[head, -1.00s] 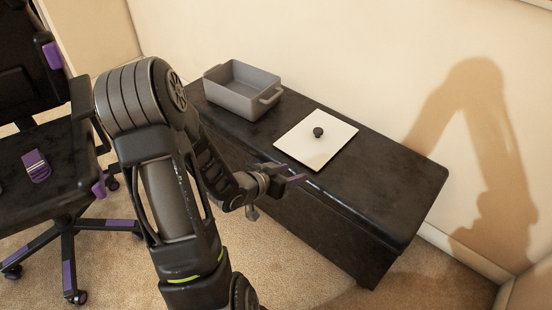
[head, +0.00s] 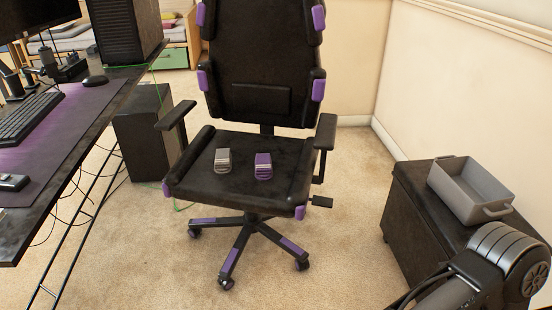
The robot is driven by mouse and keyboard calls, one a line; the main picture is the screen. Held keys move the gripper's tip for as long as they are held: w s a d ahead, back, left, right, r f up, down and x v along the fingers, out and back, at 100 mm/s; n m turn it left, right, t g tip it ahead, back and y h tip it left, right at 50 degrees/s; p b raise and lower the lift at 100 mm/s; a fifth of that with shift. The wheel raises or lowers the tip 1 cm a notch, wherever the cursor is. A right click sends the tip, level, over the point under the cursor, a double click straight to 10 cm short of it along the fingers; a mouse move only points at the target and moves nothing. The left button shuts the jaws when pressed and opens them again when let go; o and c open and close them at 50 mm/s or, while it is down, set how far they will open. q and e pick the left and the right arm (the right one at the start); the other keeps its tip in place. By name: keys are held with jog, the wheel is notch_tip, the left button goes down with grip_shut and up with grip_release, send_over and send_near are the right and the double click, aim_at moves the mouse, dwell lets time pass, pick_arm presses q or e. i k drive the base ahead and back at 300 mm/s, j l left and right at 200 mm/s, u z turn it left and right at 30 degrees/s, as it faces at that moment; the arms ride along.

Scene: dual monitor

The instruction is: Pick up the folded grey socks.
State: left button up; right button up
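The folded grey socks (head: 223,160) lie on the seat of the black and purple office chair (head: 240,188), left of the middle of the seat. A folded purple pair (head: 263,166) lies just to their right, with a small gap between the two. Nothing covers the grey socks. Part of one of my arms shows at the lower right, well away from the chair. Neither of my grippers is in the picture.
A desk with a keyboard (head: 28,118) and mouse (head: 95,81) stands at the left. A black bench (head: 412,215) with a grey bin (head: 470,188) stands by the right wall. The chair's armrests (head: 325,131) flank the seat. Carpet in front is clear.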

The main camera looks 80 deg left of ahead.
aim_at(223, 156)
jog(key=i, duration=0.5)
jog(key=u, duration=3.5)
